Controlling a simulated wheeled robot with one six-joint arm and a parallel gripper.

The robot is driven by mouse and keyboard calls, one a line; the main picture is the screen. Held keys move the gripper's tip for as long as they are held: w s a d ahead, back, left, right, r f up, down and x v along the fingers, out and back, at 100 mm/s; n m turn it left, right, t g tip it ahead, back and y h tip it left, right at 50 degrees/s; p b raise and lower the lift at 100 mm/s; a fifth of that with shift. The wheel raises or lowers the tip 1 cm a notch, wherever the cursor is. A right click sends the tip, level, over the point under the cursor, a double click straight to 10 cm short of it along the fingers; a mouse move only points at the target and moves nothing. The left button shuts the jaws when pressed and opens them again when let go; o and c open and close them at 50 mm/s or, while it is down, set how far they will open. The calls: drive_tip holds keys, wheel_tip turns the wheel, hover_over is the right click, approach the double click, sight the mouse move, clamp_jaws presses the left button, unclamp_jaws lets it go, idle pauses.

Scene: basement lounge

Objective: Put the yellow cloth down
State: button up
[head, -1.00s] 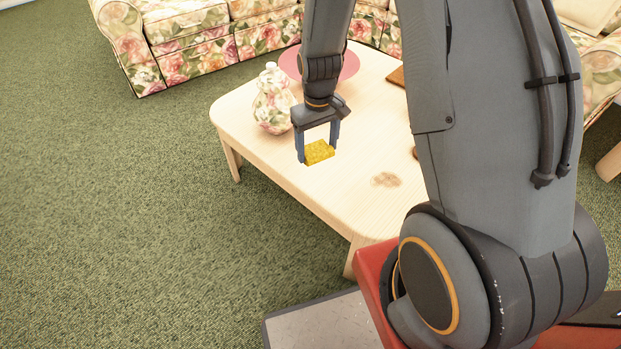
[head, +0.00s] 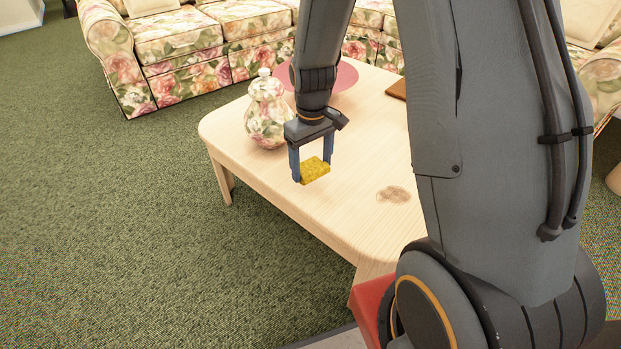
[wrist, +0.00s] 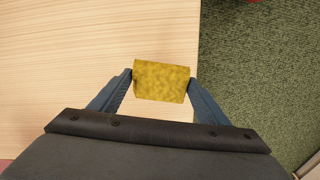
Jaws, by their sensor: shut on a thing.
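The yellow cloth (head: 315,170) is a small folded block held between the two fingers of my gripper (head: 312,168). In the wrist view the cloth (wrist: 161,81) spans the gap between the fingertips (wrist: 161,84), which touch its left and right sides. The wooden coffee table (head: 330,215) is below it, and the table's edge shows to the right of the cloth in the wrist view. I cannot tell whether the cloth's underside touches the table.
A floral lidded jar (head: 266,110) stands on the table just left of my gripper. A pink round dish (head: 340,82) lies behind it. A brown stain (head: 393,194) marks the tabletop at the right. Floral sofas (head: 178,45) stand behind. The table's front left is clear.

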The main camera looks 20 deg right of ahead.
wheel_tip(320, 180, down, 4)
drive_tip(key=shift+f+b, duration=0.1)
drive_tip(key=shift+b, duration=0.55)
drive_tip(key=o, duration=1)
